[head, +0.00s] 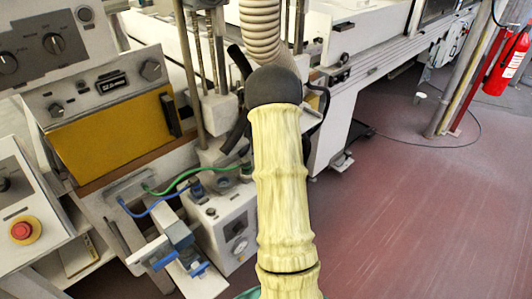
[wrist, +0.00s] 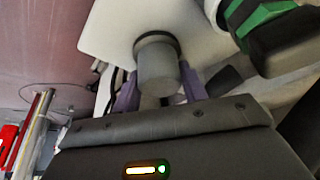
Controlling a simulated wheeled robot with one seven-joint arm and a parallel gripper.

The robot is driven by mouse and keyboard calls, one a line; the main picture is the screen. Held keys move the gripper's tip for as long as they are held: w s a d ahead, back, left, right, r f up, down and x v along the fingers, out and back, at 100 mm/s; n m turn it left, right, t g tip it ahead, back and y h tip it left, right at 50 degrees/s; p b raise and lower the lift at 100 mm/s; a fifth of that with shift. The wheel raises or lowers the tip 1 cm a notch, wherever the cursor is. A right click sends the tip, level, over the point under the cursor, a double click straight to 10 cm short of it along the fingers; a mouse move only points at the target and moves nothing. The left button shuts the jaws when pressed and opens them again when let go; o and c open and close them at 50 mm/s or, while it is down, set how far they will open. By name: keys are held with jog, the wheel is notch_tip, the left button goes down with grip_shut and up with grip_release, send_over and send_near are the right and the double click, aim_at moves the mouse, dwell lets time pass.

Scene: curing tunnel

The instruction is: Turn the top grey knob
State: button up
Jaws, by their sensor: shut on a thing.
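In the wrist view a grey cylindrical knob (wrist: 157,66) with a dark ring at its base stands out from a white panel (wrist: 108,28). My gripper (wrist: 158,88) is at the knob, with one purple finger on each side of it. The fingers are shut on the knob. The gripper body covers the lower part of the view, so the knob's near end is partly hidden. In the head view my arm in its pale yellow sleeve blocks the gripper and this knob. Whether another grey knob sits below it cannot be told.
A green and black fitting (wrist: 265,25) is close right of the knob in the wrist view. In the head view, a white box (head: 226,232) with hoses stands left of my arm, near a yellow panel (head: 115,135). Red floor (head: 430,210) is open at right.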

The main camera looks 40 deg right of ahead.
jog(key=m+p, duration=0.1)
jog(key=m, duration=0.1)
jog(key=m+g+h+p, duration=0.1)
jog(key=p, duration=0.1)
jog(key=shift+a+r+m, duration=0.1)
jog(key=shift+r+m, duration=0.1)
jog(key=shift+m, duration=0.2)
jog(key=m+p, duration=0.2)
jog(key=m+g+h+p, duration=0.1)
jog(key=m, duration=0.1)
jog(key=shift+m+g+p, duration=0.3)
jog(key=shift+p, duration=0.05)
jog(key=m+g+p, duration=0.1)
jog(key=m, duration=0.1)
jog(key=shift+f+m, duration=0.15)
jog(key=shift+m, duration=0.15)
jog(key=shift+f+m+g+p, duration=0.1)
jog(key=shift+m+g+p, duration=0.45)
jog(key=shift+m, duration=1.05)
jog(key=o, duration=1)
jog(key=shift+c, duration=0.2)
